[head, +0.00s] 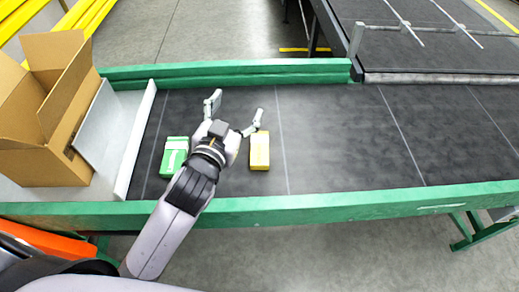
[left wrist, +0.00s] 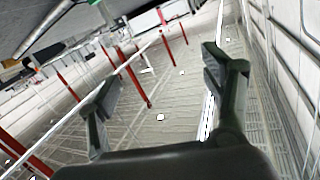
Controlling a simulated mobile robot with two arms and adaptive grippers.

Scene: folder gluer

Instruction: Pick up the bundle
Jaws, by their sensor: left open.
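Two small packs lie on the dark conveyor belt, and I cannot tell which one is the bundle. One is a green pack (head: 174,157) with white markings, left of my left gripper's wrist. The other is a yellow pack (head: 259,152), right of the wrist. My left gripper (head: 235,110) is open and empty over the belt, its fingers pointing toward the far side, beyond both packs. Its open fingers also show in the left wrist view (left wrist: 160,84), with no pack between them or in sight there. My right gripper is not in view.
An open cardboard box (head: 50,115) stands at the left, beside a pale upright plate (head: 140,140). Green rails (head: 350,205) run along the belt's near and far edges. The belt (head: 340,140) is clear to the right. The left wrist view shows distant floor and red posts (left wrist: 131,79).

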